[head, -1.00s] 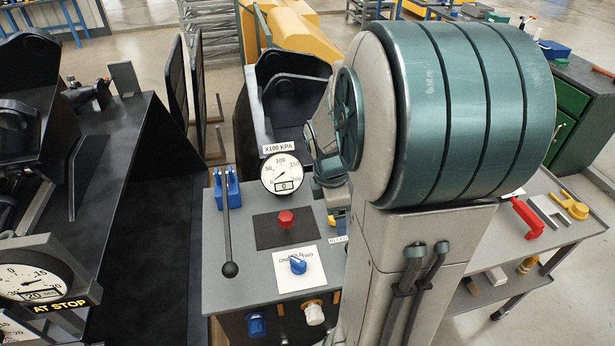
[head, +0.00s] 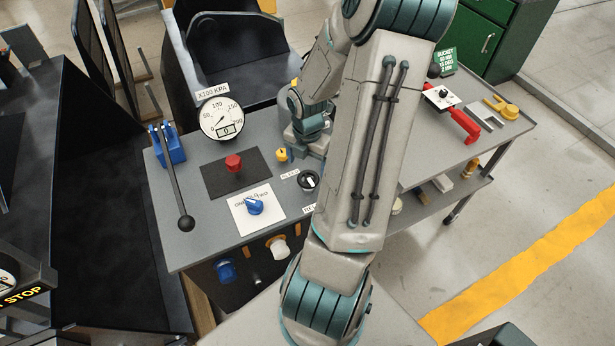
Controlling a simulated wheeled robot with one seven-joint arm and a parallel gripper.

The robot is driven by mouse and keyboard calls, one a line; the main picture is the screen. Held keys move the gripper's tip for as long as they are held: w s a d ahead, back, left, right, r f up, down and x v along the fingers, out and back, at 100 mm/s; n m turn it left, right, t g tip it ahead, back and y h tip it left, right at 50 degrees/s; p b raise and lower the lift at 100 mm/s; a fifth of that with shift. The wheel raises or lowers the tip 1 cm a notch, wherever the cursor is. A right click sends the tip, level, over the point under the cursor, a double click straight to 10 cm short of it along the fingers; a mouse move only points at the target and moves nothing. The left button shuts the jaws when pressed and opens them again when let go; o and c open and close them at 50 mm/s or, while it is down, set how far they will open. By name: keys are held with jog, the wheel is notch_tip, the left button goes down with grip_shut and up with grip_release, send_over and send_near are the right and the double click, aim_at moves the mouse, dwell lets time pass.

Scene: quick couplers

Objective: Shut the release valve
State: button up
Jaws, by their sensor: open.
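A black round knob with a white pointer (head: 308,180) sits on the grey console top, beside a small label that seems to read BLEED. It looks like the release valve, but the label is too small to be sure. A small yellow knob (head: 282,154) stands just behind it. A second label in front is partly covered by my arm. My gripper (head: 312,147) is low over the console, behind and above the black knob, apart from it as far as I can see. It is open; its fingertips are mostly hidden by my wrist and forearm.
The console (head: 190,245) bears a gauge reading 0 (head: 222,119), a red button (head: 233,162), a blue selector (head: 254,206) and a black lever (head: 180,190). Blue (head: 225,271) and white (head: 277,247) couplings stick out in front. A side table at right holds a red tool (head: 465,126).

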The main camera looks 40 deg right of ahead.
aim_at(307, 179)
notch_tip(307, 179, down, 6)
jog(key=shift+f+b, duration=0.2)
jog(key=shift+b, duration=0.3)
jog(key=shift+c, duration=0.3)
jog(key=c, duration=0.9)
